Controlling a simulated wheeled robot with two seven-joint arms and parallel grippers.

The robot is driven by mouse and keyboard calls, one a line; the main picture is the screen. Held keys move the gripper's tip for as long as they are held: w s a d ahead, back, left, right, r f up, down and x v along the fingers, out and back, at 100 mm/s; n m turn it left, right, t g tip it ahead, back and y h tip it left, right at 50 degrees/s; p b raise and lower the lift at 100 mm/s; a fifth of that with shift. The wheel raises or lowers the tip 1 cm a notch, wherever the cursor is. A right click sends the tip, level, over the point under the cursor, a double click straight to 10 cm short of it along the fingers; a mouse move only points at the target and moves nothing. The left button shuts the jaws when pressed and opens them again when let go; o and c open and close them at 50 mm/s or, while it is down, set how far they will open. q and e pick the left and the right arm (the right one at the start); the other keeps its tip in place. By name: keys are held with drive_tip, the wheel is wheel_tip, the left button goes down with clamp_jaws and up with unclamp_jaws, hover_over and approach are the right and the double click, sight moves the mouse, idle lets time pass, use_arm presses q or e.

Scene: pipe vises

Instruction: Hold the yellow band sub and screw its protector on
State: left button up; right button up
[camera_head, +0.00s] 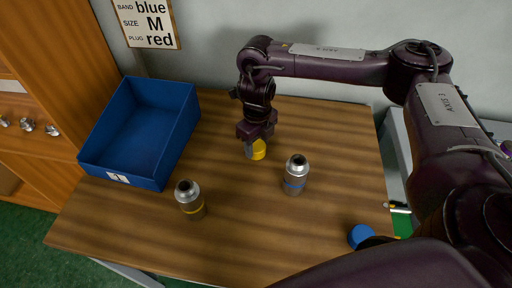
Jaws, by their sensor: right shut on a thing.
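The yellow band sub (190,199) is a grey metal cylinder with a thin yellow ring and a narrower top. It stands on the table, left of the middle, apart from any gripper. My right gripper (254,147) points down near the middle of the table. It is shut on a yellow piece (259,150), which looks like the protector; the fingers partly hide it. The yellow piece is to the right of and behind the yellow band sub. I cannot tell if it touches the table. My left gripper is not in view.
A similar sub with a blue band (295,175) stands right of the middle. An empty blue tray (158,184) is at the left. A blue cap (360,236) is near the front right edge. A sign (147,22) on the wall reads band blue, size M, plug red. The wooden table (245,230) is clear in front.

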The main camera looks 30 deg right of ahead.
sight(257, 146)
wheel_tip(257, 146, up, 20)
drive_tip(key=p, duration=0.3)
drive_tip(key=shift+p, duration=0.35)
idle(0.3)
